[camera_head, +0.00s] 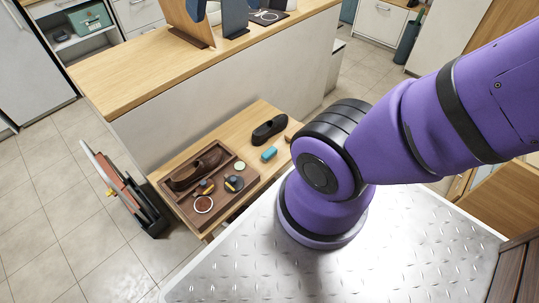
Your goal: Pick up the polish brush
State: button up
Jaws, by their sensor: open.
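A low wooden table (262,112) bears a dark wooden tray (215,224). In the tray lie a brown shoe (194,170), an open round tin with reddish-brown content (203,204) and two small dark items with yellowish parts, one on the left (206,187) and one on the right (234,183). Either of these could be the polish brush; they are too small to tell. A small pale round tin (239,166) lies at the tray's upper right. My purple arm runs off the right edge, and my gripper is out of view.
A black shoe (269,129) and a teal block (269,154) lie on the table right of the tray. A wooden-topped counter (150,75) stands behind. A folded rack-like object (128,188) stands on the floor to the left. My arm's base stands close to the table's right side.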

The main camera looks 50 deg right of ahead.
jog(key=w+d+f+m, duration=0.2)
jog(key=w+f+m, duration=0.25)
jog(key=w, duration=0.55)
jog(key=w+d+f+m+g, duration=0.1)
jog(key=w+d+f+m, duration=0.55)
jog(key=f, duration=0.35)
jog(key=w+d+f+m+g, duration=0.1)
jog(key=w+d+f+m, duration=0.6)
jog(key=f, duration=0.4)
jog(key=m+g, duration=0.3)
jog(key=m, duration=1.3)
send_near(269, 152)
jog(key=shift+s+d+m, duration=0.2)
jog(key=shift+s+m, duration=0.1)
notch_tip(269, 152, down, 4)
jog(key=shift+f, duration=0.15)
jog(key=shift+w+a+f, duration=0.1)
jog(key=shift+w+f, duration=0.1)
jog(key=shift+f, duration=1.35)
jog(key=shift+w+a+f, duration=0.1)
jog(key=shift+w+f, duration=0.05)
jog(key=shift+f, duration=1.45)
